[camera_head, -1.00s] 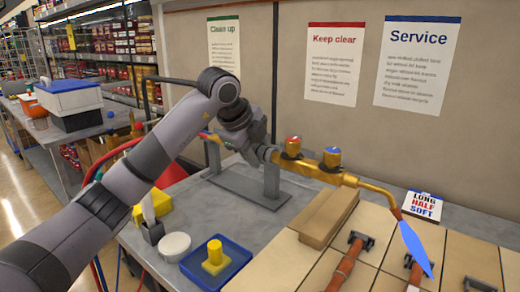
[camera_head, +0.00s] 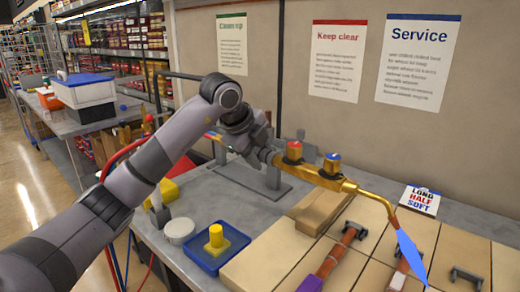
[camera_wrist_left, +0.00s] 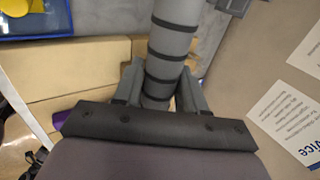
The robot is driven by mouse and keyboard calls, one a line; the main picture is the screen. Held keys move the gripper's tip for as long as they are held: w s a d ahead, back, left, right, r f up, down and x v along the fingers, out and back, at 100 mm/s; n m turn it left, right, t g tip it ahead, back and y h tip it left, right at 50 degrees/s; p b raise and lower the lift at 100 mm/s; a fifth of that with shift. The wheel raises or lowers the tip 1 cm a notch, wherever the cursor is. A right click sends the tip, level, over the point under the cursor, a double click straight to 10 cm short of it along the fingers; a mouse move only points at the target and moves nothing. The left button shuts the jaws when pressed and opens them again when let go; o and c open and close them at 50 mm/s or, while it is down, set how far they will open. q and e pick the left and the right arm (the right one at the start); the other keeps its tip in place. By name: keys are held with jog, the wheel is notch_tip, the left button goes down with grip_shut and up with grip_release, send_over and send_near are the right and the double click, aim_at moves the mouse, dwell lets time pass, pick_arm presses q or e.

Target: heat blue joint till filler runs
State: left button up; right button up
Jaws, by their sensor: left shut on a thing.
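My left gripper (camera_head: 262,155) is shut on the handle of a brass torch (camera_head: 330,178); the wrist view shows its fingers on both sides of the grey, black-banded handle (camera_wrist_left: 170,60). The torch has a red and a blue knob, and its bent tube points down right. A blue flame (camera_head: 412,258) burns from the tip, beside the right copper pipe (camera_head: 400,274); I cannot tell whether it touches it. Another copper pipe (camera_head: 338,254) has a purple piece (camera_head: 311,284) at the lower edge. I cannot make out a blue joint or filler. My right gripper is out of view.
Tan tiles (camera_head: 265,256) cover the bench front, with a tan block (camera_head: 318,212) on them. A blue tray (camera_head: 233,256) holds a yellow piece (camera_head: 216,238). A white tub (camera_head: 180,231) is left of it.

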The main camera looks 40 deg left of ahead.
pick_arm(q)
jog(key=shift+f, duration=0.7)
notch_tip(320, 180, down, 8)
jog(key=b, duration=0.6)
jog(key=shift+s+r, duration=0.15)
jog(key=shift+r, duration=0.1)
dwell(6.1)
